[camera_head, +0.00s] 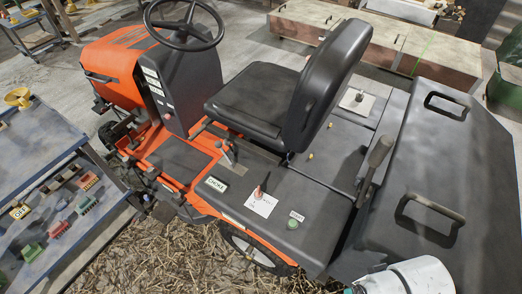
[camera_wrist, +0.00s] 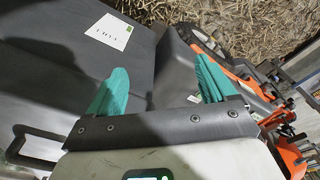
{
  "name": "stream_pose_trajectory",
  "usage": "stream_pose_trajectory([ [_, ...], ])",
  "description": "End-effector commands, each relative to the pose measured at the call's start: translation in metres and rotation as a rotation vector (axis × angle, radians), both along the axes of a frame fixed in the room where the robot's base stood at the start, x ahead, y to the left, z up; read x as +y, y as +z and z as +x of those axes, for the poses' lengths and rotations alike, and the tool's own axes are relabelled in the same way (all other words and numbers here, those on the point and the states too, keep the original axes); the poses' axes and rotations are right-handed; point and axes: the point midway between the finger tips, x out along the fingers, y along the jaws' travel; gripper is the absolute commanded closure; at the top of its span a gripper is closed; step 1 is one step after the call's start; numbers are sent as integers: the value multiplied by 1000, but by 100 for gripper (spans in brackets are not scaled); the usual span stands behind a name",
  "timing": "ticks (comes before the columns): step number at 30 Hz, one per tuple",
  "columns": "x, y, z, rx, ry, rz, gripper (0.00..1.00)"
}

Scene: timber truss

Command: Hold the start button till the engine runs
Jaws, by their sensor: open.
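The start button is a round green button (camera_head: 292,224) on the dark fender of an orange ride-on tractor (camera_head: 110,58), below a small label (camera_head: 297,215) too small to read surely. I cannot make the button out in the wrist view. My gripper (camera_wrist: 160,82) shows in the wrist view with its two teal fingers wide apart and nothing between them. Beyond the fingers are dark panels of the machine. In the head view, only a white part of my arm shows at the bottom right, right of and nearer than the button; the fingertips are out of that view.
Near the button stand an orange-tipped lever on a white plate (camera_head: 261,204), a choke label (camera_head: 217,184) and a tall dark lever (camera_head: 375,160). The black seat (camera_head: 258,100) rises behind. A dark box with handles (camera_head: 450,150) fills the right. A workbench (camera_head: 35,165) stands left.

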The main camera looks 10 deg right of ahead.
Motion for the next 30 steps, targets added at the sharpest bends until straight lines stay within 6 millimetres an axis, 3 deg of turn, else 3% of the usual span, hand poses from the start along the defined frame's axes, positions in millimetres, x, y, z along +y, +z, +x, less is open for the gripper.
stream_pose_trajectory([
  [9, 0, 0, 0, 0, 0, 0, 17],
  [30, 0, 0, 0, 0, 0, 0, 84],
])
